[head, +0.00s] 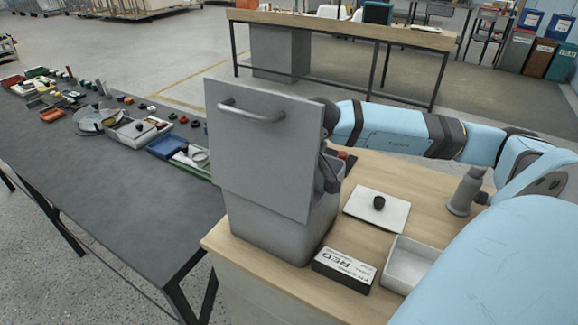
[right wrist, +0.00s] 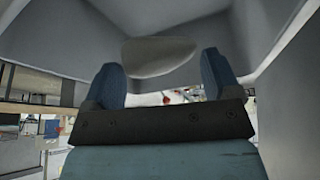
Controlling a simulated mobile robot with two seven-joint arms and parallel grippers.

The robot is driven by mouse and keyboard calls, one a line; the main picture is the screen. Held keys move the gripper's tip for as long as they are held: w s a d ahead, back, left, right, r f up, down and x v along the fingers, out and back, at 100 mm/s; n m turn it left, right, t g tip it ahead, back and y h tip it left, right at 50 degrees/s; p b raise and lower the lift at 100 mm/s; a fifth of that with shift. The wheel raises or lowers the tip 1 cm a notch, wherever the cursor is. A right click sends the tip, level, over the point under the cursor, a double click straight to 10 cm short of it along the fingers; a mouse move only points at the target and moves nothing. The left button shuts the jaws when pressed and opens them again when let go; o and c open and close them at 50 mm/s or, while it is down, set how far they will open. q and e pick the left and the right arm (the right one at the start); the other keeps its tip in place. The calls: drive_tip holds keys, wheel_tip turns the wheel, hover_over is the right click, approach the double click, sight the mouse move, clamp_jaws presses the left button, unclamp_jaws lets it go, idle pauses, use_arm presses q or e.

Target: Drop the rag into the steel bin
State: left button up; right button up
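A grey bin (head: 283,238) stands on the wooden worktop. A flat grey panel with a bar handle (head: 262,150) stands upright over it and hides much of its opening. My right arm reaches in from the right, and its gripper is mostly hidden behind the panel in the head view. In the right wrist view my right gripper (right wrist: 162,84) has its two blue fingers wide apart, close to grey walls. A pale grey oval shape (right wrist: 160,57) shows beyond the fingers; I cannot tell what it is. I cannot make out a rag. My left gripper is not in view.
On the worktop (head: 330,298) are a black-and-white box (head: 343,269), a white tray (head: 410,262), a white plate with a black knob (head: 376,210) and a grey bottle-like thing (head: 465,190). A dark table (head: 110,200) at left holds several small parts at its far end.

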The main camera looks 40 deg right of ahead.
drive_tip(key=shift+o, duration=1.1)
drive_tip(key=shift+r, duration=0.1)
drive_tip(key=shift+s+r, duration=0.1)
drive_tip(key=shift+r, duration=0.25)
drive_tip(key=b+v, duration=0.1)
drive_tip(key=v, duration=1)
drive_tip(key=shift+s, duration=0.15)
